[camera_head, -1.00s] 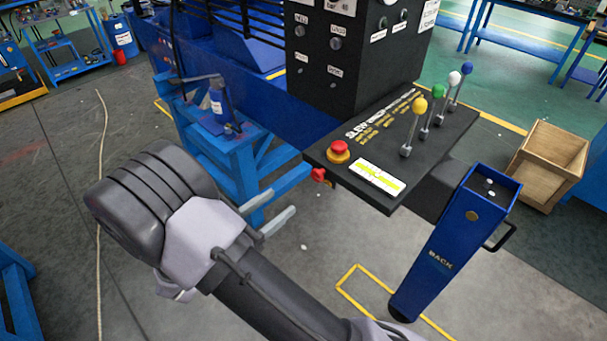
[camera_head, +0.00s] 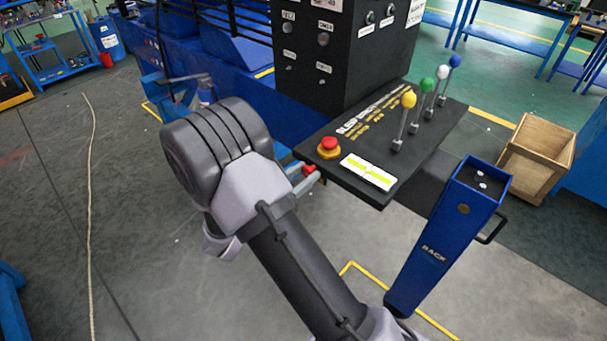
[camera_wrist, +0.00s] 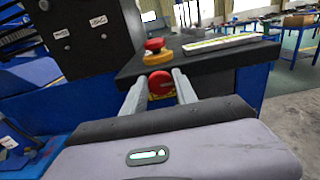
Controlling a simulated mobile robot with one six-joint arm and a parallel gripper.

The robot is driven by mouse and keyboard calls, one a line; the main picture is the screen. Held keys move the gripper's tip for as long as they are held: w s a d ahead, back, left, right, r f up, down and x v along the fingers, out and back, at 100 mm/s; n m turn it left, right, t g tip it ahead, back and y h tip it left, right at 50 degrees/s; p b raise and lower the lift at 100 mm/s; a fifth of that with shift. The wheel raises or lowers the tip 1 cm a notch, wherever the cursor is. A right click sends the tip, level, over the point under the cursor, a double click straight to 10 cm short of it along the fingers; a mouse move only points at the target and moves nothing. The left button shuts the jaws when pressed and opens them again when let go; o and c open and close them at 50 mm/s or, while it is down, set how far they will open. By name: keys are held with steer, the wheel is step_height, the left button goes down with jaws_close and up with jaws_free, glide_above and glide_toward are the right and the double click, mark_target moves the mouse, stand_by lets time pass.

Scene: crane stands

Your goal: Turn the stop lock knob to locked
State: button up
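The red stop lock knob (camera_wrist: 160,84) sits on the front edge of the black control console (camera_wrist: 225,57), below a red mushroom button (camera_wrist: 154,45) with a yellow base. In the wrist view my gripper (camera_wrist: 159,77) is open, with one finger on each side of the knob. Whether the fingertips touch the knob is hard to tell. In the head view the knob (camera_head: 308,169) shows small beside the grey fingers, partly hidden by them. The knob's turned position cannot be read clearly.
Levers with yellow (camera_head: 408,99), green, white and blue tops stand on the console. A blue post (camera_head: 440,245) with a side handle stands at the right, near a wooden crate (camera_head: 537,160). A blue stand lies behind my arm. Grey floor is open at the left.

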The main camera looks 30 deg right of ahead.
jaws_close()
steer(key=m+b, duration=0.1)
steer(key=m, duration=0.1)
steer(key=m+b, duration=0.1)
steer(key=shift+f+m+b, duration=0.2)
steer(key=shift+m+b, duration=0.1)
steer(key=shift+m, duration=0.1)
steer(key=m+b, duration=0.3)
steer(key=m, duration=0.1)
steer(key=shift+s+f+m+b, duration=0.1)
steer(key=shift+m+b, duration=0.2)
steer(key=m+b, duration=0.5)
steer(key=shift+f+b, duration=0.1)
steer(key=shift+b, duration=0.2)
steer(key=m+b, duration=0.3)
steer(key=shift+m+b, duration=0.3)
steer(key=shift+b, duration=0.05)
steer(key=shift+m+b, duration=0.5)
steer(key=shift+r, duration=0.2)
